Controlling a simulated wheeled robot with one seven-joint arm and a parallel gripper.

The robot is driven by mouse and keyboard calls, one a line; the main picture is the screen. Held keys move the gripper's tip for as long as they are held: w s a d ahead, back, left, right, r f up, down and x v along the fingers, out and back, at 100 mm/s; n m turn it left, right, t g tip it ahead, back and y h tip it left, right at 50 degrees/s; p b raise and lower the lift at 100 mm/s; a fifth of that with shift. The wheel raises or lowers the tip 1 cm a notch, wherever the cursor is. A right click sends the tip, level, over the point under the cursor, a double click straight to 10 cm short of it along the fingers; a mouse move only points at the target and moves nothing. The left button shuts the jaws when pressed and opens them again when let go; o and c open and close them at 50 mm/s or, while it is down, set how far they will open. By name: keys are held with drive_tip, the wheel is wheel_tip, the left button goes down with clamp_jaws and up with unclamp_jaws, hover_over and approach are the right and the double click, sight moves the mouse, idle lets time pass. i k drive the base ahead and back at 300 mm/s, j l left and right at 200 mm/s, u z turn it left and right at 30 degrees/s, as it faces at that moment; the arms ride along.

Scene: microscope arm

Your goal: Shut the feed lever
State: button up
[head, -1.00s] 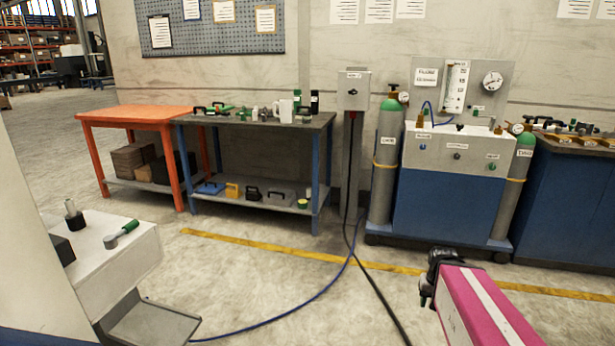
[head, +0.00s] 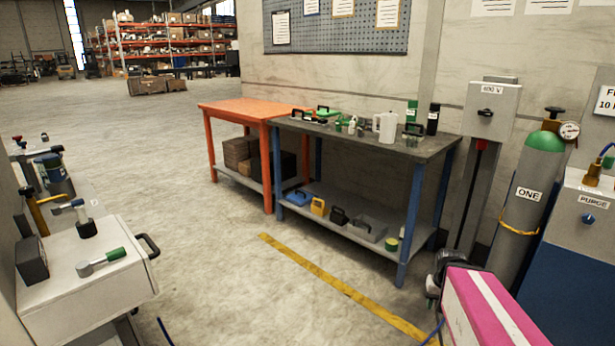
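No label in view names the feed lever. A green-handled lever (head: 102,262) lies low across the top of a white cabinet (head: 85,295) at the lower left. The pink link at the lower right is my arm. A dark part (head: 440,275) at its far end may be my gripper; its fingers cannot be made out. It is well to the right of the cabinet, apart from both levers.
A grey-topped workbench (head: 440,145) and an orange table (head: 235,104) stand along the back wall. A gas cylinder marked ONE (head: 530,180) and a blue-and-white panel (head: 590,215) stand at the right. Open concrete floor lies between the cabinet and the benches.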

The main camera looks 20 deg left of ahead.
sight(56, 210)
drive_tip(key=i+j+u, duration=0.1)
drive_tip(key=i+u, duration=0.2)
drive_tip(key=u, duration=0.2)
drive_tip(key=i+u, duration=0.3)
drive_tip(key=u, duration=0.2)
drive_tip(key=i+l+u, duration=0.1)
drive_tip(key=i+u, duration=0.2)
drive_tip(key=u, duration=0.2)
drive_tip(key=i+l+u, duration=0.2)
drive_tip(key=u, duration=0.3)
drive_tip(key=i+l+u, duration=0.2)
drive_tip(key=u, duration=0.2)
drive_tip(key=i+l+u, duration=0.85)
drive_tip(key=l+u, duration=0.25)
drive_tip(key=i+l+u, duration=0.1)
drive_tip(key=l, duration=0.15)
